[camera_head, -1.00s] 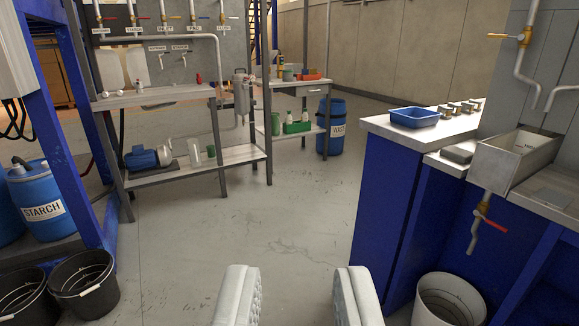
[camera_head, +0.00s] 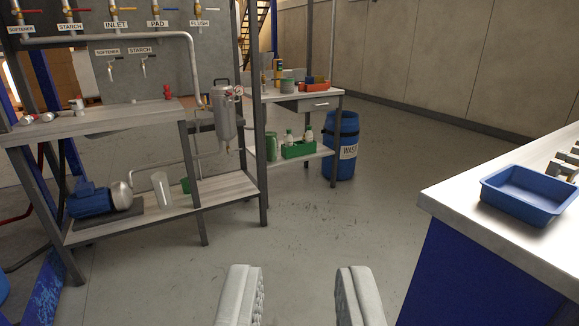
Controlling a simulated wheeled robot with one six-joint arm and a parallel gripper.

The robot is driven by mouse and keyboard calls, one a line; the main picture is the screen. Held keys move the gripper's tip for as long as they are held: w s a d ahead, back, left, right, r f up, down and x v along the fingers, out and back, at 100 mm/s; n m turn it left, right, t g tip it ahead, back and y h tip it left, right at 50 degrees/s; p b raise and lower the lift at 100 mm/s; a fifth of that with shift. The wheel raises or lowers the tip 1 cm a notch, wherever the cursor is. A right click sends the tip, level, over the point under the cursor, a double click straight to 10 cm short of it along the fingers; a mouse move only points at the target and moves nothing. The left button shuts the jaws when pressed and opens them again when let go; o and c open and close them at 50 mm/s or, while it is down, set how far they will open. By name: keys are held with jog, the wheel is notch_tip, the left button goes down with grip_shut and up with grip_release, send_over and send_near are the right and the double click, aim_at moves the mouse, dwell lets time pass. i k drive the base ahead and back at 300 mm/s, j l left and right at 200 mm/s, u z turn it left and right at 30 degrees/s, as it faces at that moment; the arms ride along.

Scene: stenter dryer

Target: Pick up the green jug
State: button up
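My gripper (camera_head: 300,290) is open and empty at the bottom of the view, its two pale fingers apart above the floor. Several green vessels show ahead, well out of reach. A tall green vessel (camera_head: 271,146) stands on the lower shelf of the far bench, left of a green crate. A smaller green vessel (camera_head: 186,185) is on the left bench's lower shelf, partly hidden by a clear beaker (camera_head: 161,188) and a bench leg. A greenish pot (camera_head: 287,87) sits on the far bench's top. I cannot tell which of these is the jug.
A blue WASTE drum (camera_head: 342,145) stands right of the far bench. A green crate (camera_head: 299,151) holds bottles. A blue motor pump (camera_head: 92,200) is on the left lower shelf. A blue tray (camera_head: 528,194) lies on the right counter (camera_head: 455,199). The floor (camera_head: 310,225) between is clear.

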aim_at(272, 148)
jog(key=i, duration=3.65)
jog(key=i+u, duration=0.2)
jog(key=i, duration=0.35)
jog(key=i+l+u, duration=0.2)
jog(key=i, duration=0.35)
